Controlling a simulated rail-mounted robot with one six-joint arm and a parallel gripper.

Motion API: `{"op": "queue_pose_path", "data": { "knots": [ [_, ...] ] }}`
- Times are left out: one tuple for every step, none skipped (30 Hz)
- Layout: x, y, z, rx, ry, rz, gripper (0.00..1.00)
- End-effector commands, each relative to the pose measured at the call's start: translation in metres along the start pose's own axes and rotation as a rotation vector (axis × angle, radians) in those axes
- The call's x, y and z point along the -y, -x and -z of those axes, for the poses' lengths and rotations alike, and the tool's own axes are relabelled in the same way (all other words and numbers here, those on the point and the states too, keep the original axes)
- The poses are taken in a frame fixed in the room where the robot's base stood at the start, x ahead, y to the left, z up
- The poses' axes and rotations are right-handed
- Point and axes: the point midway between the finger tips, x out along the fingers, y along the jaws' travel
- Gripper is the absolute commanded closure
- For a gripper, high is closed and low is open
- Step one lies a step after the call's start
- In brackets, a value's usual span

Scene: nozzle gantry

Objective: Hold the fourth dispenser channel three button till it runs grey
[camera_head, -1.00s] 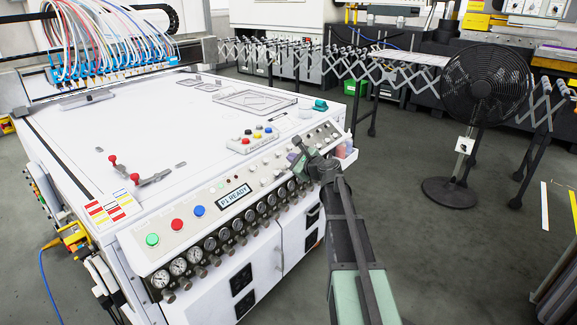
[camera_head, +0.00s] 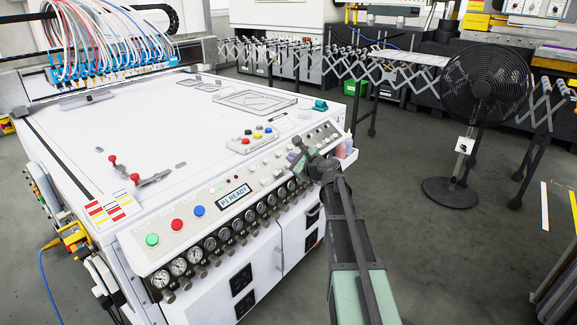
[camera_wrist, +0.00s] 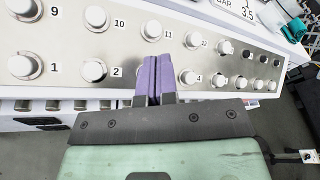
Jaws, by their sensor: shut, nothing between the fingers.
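The white control panel (camera_head: 235,190) has rows of round white buttons. In the wrist view its metal strip (camera_wrist: 70,45) carries printed numbers. Button 2 (camera_wrist: 95,70) is left of my fingers and button 4 (camera_wrist: 187,77) is right of them. The spot between these, where button 3 would be, is largely hidden behind my fingers. My gripper (camera_wrist: 152,78) has purple fingers shut together and empty, pointing at that spot. Contact or pressing cannot be told. In the head view my gripper (camera_head: 297,156) is at the panel's right part. The display (camera_head: 234,196) reads "P1 READY".
Buttons 10 (camera_wrist: 95,17) and 11 (camera_wrist: 151,30) lie in the row above. Several gauges (camera_head: 197,255) line the panel's lower edge. Green, red and blue buttons are at its left. A black fan (camera_head: 487,85) stands at right. Open floor lies between.

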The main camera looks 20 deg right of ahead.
Motion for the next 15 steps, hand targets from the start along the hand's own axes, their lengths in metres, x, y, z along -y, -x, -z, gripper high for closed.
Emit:
{"op": "queue_pose_path", "data": {
  "knots": [
    [0.0000, 0.0000, 0.0000, 0.000, 0.000, 0.000, 1.00],
    [0.0000, 0.0000, 0.0000, 0.000, 0.000, 0.000, 1.00],
    [0.0000, 0.0000, 0.0000, 0.000, 0.000, 0.000, 1.00],
    [0.0000, 0.0000, 0.0000, 0.000, 0.000, 0.000, 1.00],
    [0.0000, 0.0000, 0.0000, 0.000, 0.000, 0.000, 1.00],
    [0.0000, 0.0000, 0.0000, 0.000, 0.000, 0.000, 1.00],
    [0.0000, -0.0001, 0.0001, 0.000, 0.000, 0.000, 1.00],
    [-0.0002, -0.0003, 0.0003, 0.000, 0.000, 0.000, 1.00],
    [-0.0008, -0.0008, 0.0010, 0.000, 0.000, 0.000, 1.00],
    [-0.0013, -0.0014, 0.0016, 0.000, 0.000, 0.000, 1.00],
    [-0.0019, -0.0022, 0.0024, 0.000, 0.000, 0.000, 1.00],
    [-0.0029, -0.0034, 0.0035, 0.000, 0.000, 0.000, 1.00],
    [-0.0036, -0.0043, 0.0043, 0.000, 0.000, 0.000, 1.00],
    [-0.0042, -0.0051, 0.0048, 0.000, 0.000, 0.000, 1.00],
    [-0.0046, -0.0059, 0.0052, 0.000, 0.000, 0.000, 1.00]
  ]
}}
